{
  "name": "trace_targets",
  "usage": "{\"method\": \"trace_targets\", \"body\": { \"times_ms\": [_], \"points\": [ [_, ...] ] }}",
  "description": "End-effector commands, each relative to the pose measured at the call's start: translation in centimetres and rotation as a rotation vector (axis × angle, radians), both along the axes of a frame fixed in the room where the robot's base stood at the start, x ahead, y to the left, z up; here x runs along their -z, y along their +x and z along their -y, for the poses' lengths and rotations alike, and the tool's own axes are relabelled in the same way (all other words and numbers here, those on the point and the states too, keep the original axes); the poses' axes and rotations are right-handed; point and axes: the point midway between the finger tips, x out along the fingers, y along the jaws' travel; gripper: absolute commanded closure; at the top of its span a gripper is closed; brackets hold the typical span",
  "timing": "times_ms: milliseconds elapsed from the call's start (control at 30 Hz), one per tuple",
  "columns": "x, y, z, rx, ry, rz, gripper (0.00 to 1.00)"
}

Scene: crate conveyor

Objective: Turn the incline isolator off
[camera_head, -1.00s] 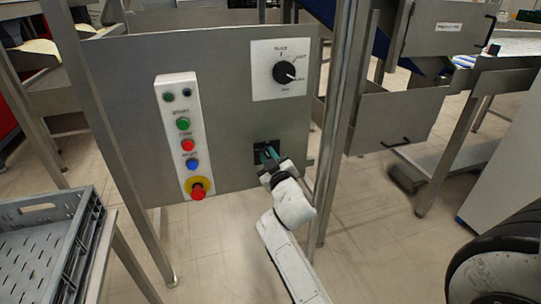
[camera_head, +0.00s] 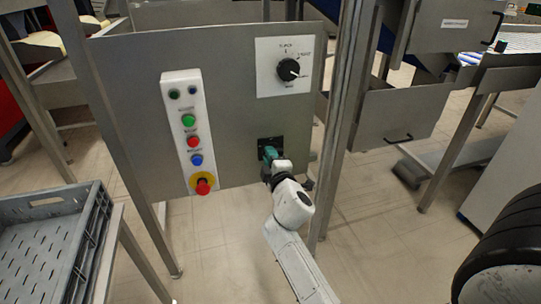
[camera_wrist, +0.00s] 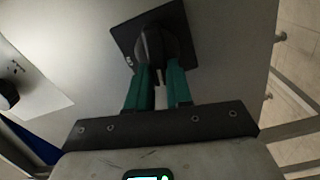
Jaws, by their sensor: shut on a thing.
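The isolator is a black rotary knob on a square black plate (camera_head: 262,146), low on the right of the grey metal panel. In the wrist view the dark knob (camera_wrist: 155,44) stands out from its plate (camera_wrist: 184,32). My gripper (camera_head: 270,154) reaches it from below right. In the wrist view its two green fingers (camera_wrist: 157,75) are on both sides of the knob and shut on it. The knob's markings are too dark and small to read, and the fingers hide part of it.
A selector dial (camera_head: 288,69) on a white plate sits above the isolator. A white button strip (camera_head: 182,105) with a red emergency stop (camera_head: 203,187) is to the left. A steel post (camera_head: 345,110) stands close right of the panel. A grey crate (camera_head: 95,232) is at lower left.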

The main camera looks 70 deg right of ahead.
Motion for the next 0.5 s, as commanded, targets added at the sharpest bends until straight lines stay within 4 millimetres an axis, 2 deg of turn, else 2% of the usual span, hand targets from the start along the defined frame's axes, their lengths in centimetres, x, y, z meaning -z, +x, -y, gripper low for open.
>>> {"method": "trace_targets", "body": {
  "times_ms": [500],
  "points": [
    [0.38,0.13,-0.14,-0.004,-0.117,-0.138,1.0]
  ]
}}
